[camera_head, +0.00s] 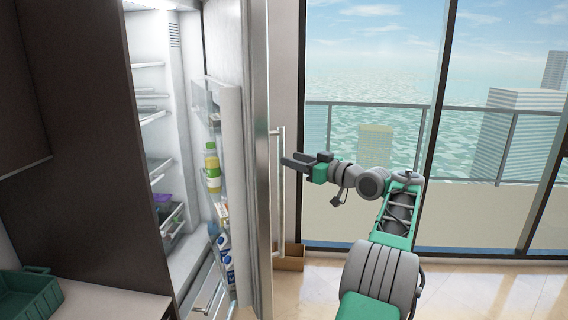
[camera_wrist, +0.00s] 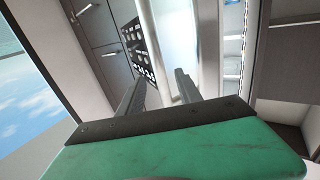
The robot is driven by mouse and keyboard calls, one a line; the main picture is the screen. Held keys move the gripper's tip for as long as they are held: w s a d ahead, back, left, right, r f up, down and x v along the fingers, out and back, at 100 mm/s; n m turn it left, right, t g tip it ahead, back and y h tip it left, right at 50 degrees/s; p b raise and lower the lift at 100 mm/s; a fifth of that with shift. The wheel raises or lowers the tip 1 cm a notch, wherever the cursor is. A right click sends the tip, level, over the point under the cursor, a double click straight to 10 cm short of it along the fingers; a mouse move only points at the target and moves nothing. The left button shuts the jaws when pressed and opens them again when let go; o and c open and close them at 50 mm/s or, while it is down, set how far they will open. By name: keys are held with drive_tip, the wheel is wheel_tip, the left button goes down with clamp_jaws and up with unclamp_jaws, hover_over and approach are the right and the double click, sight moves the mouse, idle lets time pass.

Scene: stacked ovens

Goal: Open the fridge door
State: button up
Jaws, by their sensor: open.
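The fridge door (camera_head: 256,130) stands open, swung out from the lit fridge interior (camera_head: 160,120). Its inner shelves hold bottles and cartons. A long vertical bar handle (camera_head: 281,215) runs down the door's outer face. My gripper (camera_head: 290,159) is beside the handle's upper half, with its fingers pointing left toward the door. In the wrist view my gripper (camera_wrist: 160,74) is open, and a pale upright bar (camera_wrist: 153,45), seemingly the handle, shows between the two fingers. I cannot tell whether either finger touches it.
A dark cabinet panel (camera_head: 95,130) stands left of the fridge. A green crate (camera_head: 28,292) sits on the white counter (camera_head: 110,303) at lower left. A small brown box (camera_head: 291,258) stands on the floor behind the handle. Tall windows (camera_head: 375,80) close off the back; floor at right is clear.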

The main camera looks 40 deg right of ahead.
drive_tip(key=shift+s+d, duration=0.1)
drive_tip(key=shift+s, duration=0.95)
